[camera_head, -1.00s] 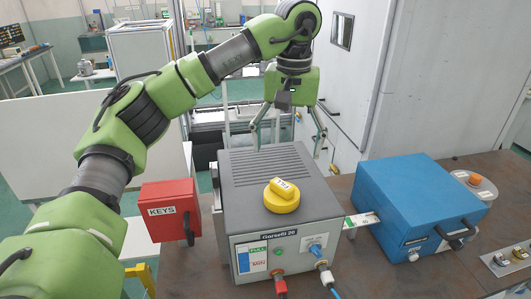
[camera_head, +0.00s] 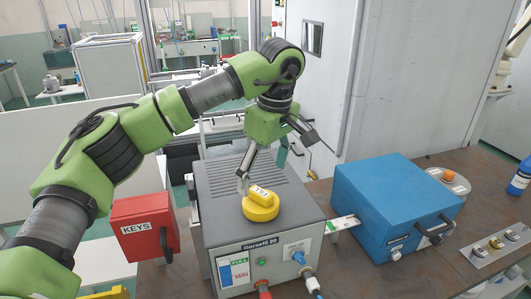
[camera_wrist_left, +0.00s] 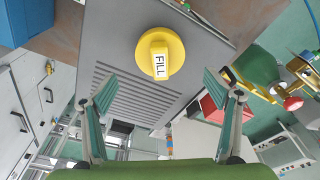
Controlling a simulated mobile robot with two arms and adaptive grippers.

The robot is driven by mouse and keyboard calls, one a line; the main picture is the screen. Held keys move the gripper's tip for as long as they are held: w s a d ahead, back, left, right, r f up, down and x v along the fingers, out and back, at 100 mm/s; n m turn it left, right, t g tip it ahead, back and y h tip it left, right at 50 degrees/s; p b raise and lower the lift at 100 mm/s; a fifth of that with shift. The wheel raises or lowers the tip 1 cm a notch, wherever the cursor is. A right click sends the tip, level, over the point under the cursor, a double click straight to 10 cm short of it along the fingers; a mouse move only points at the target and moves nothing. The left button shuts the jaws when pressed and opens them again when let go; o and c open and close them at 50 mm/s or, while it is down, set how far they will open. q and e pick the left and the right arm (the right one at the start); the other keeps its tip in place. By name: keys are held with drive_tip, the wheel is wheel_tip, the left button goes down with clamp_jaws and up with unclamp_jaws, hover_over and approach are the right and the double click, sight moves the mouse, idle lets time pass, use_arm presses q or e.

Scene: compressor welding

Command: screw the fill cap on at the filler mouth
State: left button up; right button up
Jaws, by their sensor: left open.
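The yellow fill cap (camera_head: 261,207) has a round base and a raised grip bar marked FILL. It sits on top of the grey machine (camera_head: 218,200), towards its front. No filler mouth shows; whether it lies under the cap I cannot tell. My left gripper (camera_head: 262,172) is open and empty, just behind and above the cap, with one finger close to the cap's back left in the head view. In the left wrist view the cap (camera_wrist_left: 160,53) lies beyond the fingertips (camera_wrist_left: 160,86), between their lines, and nothing is between the fingers. My right gripper is not in view.
A red KEYS box (camera_head: 146,226) stands left of the machine, and a blue case (camera_head: 395,205) with a black handle stands right. Hoses plug into the machine's front. A metal plate (camera_head: 495,245) with fittings and a blue bottle (camera_head: 521,177) lie further right on the brown bench.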

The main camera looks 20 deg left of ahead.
sight(261, 192)
use_arm(q)
drive_tip(key=f, duration=0.1)
drive_tip(key=f+p, duration=0.1)
drive_tip(key=f, duration=0.3)
drive_tip(key=shift+w+a+f, duration=0.1)
drive_tip(key=shift+a+f, duration=0.05)
drive_tip(key=shift+a, duration=0.25)
drive_tip(key=shift+f+p, duration=0.35)
drive_tip(key=shift+f, duration=0.3)
drive_tip(key=c, duration=1.8)
drive_tip(key=shift+o, duration=0.2)
drive_tip(key=m+b, duration=0.1)
drive_tip(key=m, duration=0.2)
drive_tip(key=shift+a, duration=0.1)
drive_tip(key=shift+m+t+h, duration=0.3)
drive_tip(key=shift+m, duration=1.1)
drive_tip(key=o, duration=1.8)
drive_tip(key=shift+c, duration=0.2)
